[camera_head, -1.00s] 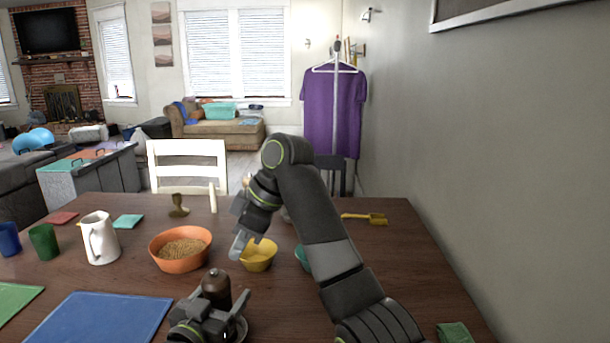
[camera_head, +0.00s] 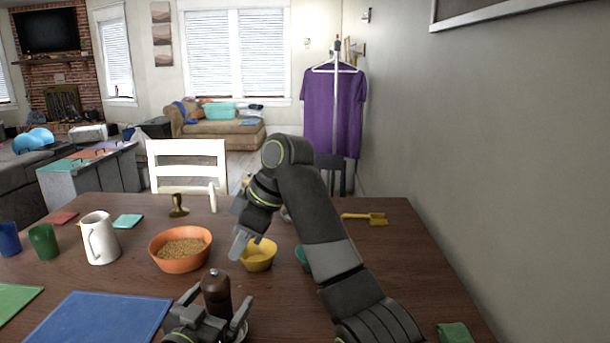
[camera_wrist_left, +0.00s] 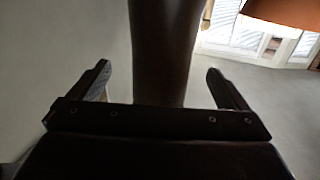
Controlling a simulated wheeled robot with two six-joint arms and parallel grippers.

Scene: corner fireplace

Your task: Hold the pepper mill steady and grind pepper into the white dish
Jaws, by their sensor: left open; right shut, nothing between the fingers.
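The dark brown pepper mill (camera_head: 217,296) stands upright near the table's front edge; its lower part is hidden behind my left gripper. My left gripper (camera_head: 215,304) is open, one finger on each side of the mill. In the left wrist view, the mill's dark body (camera_wrist_left: 165,50) rises between the two spread fingers (camera_wrist_left: 160,80), with gaps on both sides. My right gripper (camera_head: 238,246) is shut and empty, above the table beside the yellow bowl.
The yellow bowl (camera_head: 258,256) and orange bowl of grains (camera_head: 181,249) stand behind the mill. A teal bowl (camera_head: 303,258) is partly hidden by my right arm. A white pitcher (camera_head: 99,240) and blue mat (camera_head: 98,319) lie left. The table's right side is mostly clear.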

